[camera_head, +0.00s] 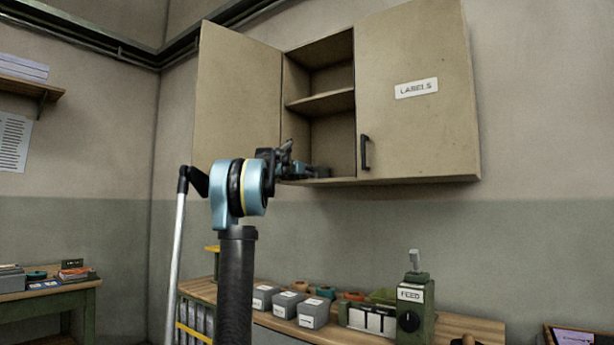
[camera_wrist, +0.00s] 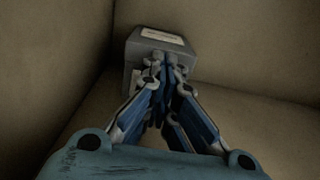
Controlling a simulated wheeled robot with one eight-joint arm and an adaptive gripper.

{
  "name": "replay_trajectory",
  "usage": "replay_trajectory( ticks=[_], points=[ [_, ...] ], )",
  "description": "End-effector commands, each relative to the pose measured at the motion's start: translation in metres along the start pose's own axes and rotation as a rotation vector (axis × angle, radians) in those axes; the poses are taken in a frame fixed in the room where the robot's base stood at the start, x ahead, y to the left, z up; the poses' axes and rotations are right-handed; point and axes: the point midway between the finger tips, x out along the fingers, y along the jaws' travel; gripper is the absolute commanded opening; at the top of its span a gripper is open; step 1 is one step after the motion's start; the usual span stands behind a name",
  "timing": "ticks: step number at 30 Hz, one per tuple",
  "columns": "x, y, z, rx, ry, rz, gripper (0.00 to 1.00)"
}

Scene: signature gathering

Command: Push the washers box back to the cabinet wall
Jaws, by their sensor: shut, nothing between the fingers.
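The washers box is a grey box (camera_wrist: 134,52) with a white label in the wrist view, at the top middle, close to an inside corner of the cabinet. The label's words are too blurred to read. My gripper (camera_wrist: 165,62) is shut and empty, its fingertips right at the box's near face. I cannot tell whether they touch it or whether the box meets the cabinet wall. In the head view my gripper (camera_head: 318,173) reaches into the low part of the wall cabinet (camera_head: 320,52); I cannot make out the box there.
The left cabinet door (camera_head: 238,95) stands open beside my arm. The right door (camera_head: 418,95), labelled LABELS, covers the cabinet's right side. A shelf (camera_head: 322,100) lies above my gripper. Below, a workbench (camera_head: 465,325) holds grey boxes (camera_head: 313,313) and a FEED device (camera_head: 413,308).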

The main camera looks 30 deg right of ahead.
Motion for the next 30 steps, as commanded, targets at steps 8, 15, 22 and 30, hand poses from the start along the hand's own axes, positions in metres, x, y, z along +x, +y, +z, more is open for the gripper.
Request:
replay_trajectory(
  ticks=[8, 15, 22, 30],
  points=[
    [-0.051, 0.003, 0.001, 0.002, 0.000, 0.002, 0.00],
    [-0.097, 0.003, 0.001, 0.003, 0.000, 0.002, 0.00],
    [-0.126, 0.002, 0.001, 0.003, 0.000, 0.001, 0.00],
    [-0.134, 0.002, 0.001, 0.003, 0.000, -0.001, 0.00]
  ],
)
